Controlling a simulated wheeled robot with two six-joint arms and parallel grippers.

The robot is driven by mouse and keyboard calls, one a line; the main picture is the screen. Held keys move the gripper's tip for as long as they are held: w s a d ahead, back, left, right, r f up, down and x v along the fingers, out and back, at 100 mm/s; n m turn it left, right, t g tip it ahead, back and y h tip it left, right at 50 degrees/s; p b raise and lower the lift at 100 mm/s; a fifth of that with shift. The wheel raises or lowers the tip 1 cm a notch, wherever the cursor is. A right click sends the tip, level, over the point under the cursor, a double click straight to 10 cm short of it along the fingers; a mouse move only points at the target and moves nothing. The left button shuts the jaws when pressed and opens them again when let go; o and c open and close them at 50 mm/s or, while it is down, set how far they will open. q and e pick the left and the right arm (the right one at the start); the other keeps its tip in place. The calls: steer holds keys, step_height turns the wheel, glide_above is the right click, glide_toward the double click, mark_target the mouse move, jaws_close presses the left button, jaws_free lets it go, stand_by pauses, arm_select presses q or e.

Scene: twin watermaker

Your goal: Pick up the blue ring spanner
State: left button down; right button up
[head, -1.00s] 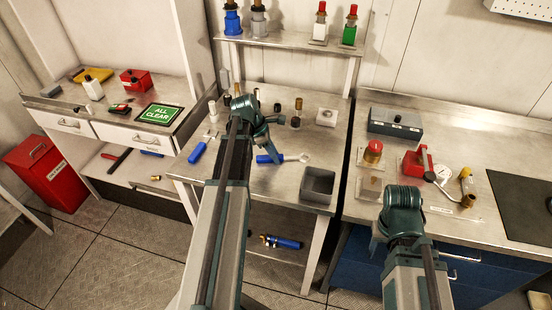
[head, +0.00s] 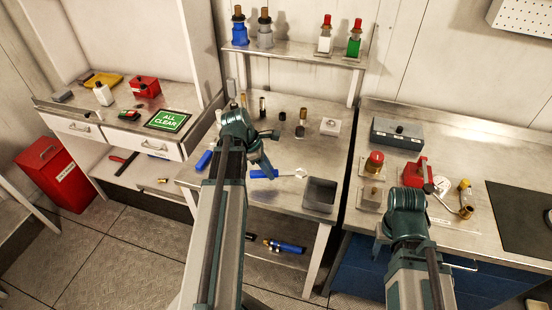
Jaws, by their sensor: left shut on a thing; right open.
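The blue ring spanner (head: 264,174) lies low over the middle bench, its blue handle to the left and its silver ring end (head: 300,172) to the right. My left gripper (head: 265,165) reaches down from above and is shut on the blue handle. Its fingers and wrist hide part of the handle. I cannot tell whether the spanner is clear of the bench top. My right gripper (head: 405,205) is open, at the front of the right bench, away from the spanner; its fingertips are mostly hidden.
A grey open bin (head: 320,194) stands just right of the spanner. Another blue-handled tool (head: 203,160) lies left of my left arm. Several small fittings stand behind. A red-capped block (head: 374,162) and red valve (head: 413,172) are on the right bench.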

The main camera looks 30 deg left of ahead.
arm_select(q)
steer(key=s, duration=0.8)
steer(key=shift+s+d+r+p, duration=0.15)
steer(key=shift+d+r+p, duration=0.15)
steer(key=shift+r+p, duration=0.1)
steer(key=c, duration=1.3)
jaws_free()
jaws_close()
